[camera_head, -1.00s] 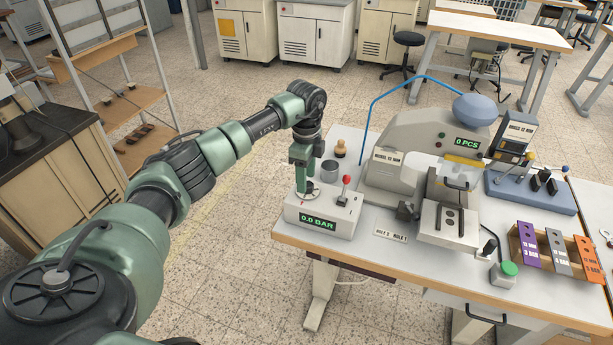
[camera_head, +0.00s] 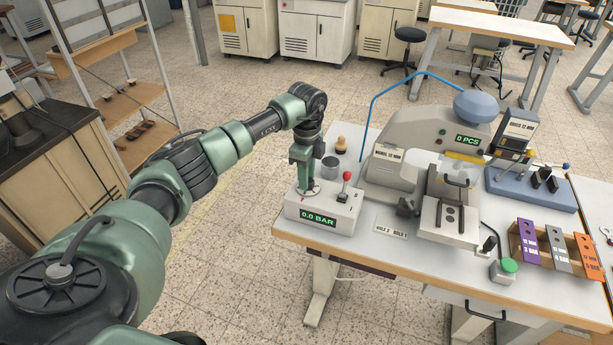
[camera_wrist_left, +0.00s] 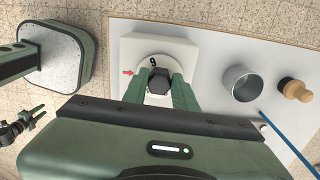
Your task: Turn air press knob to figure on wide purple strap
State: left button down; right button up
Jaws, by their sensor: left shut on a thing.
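The air press box (camera_head: 322,214) is a white unit at the table's left end, with a green display reading 0.0 BAR and a red-tipped lever (camera_head: 345,182). My left gripper (camera_head: 307,188) points down onto its dial. In the left wrist view the gripper's fingers (camera_wrist_left: 160,88) are shut on the dark knob (camera_wrist_left: 158,82), which sits on a round white dial. The wide purple strap (camera_head: 529,243) stands in a wooden holder at the right, next to a grey strap (camera_head: 558,250) and an orange strap (camera_head: 587,256). Its printing reads about 3 BAR, though small.
A metal cup (camera_head: 330,167) and a wooden-handled stamp (camera_head: 341,145) stand behind the box. The stamping press (camera_head: 410,150) fills the table's middle, with a green button (camera_head: 509,265) in front. A blue hose arches behind.

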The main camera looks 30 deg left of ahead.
pick_arm(q)
jog(key=m+b, duration=0.1)
jog(key=m, duration=0.5)
jog(key=shift+w+b, duration=0.2)
jog(key=shift+b, duration=0.1)
jog(key=m+b, duration=0.1)
jog(key=m, duration=0.4)
jog(key=shift+w+d+m, duration=0.1)
jog(key=shift+m, duration=0.3)
jog(key=m+b, duration=0.1)
jog(key=m, duration=0.4)
jog(key=shift+d, duration=0.1)
jog(key=m+b, duration=0.1)
jog(key=m, duration=0.5)
jog(key=shift+d+r, duration=0.1)
jog(key=shift+m, duration=0.4)
jog(key=c, duration=1.1)
grip_release()
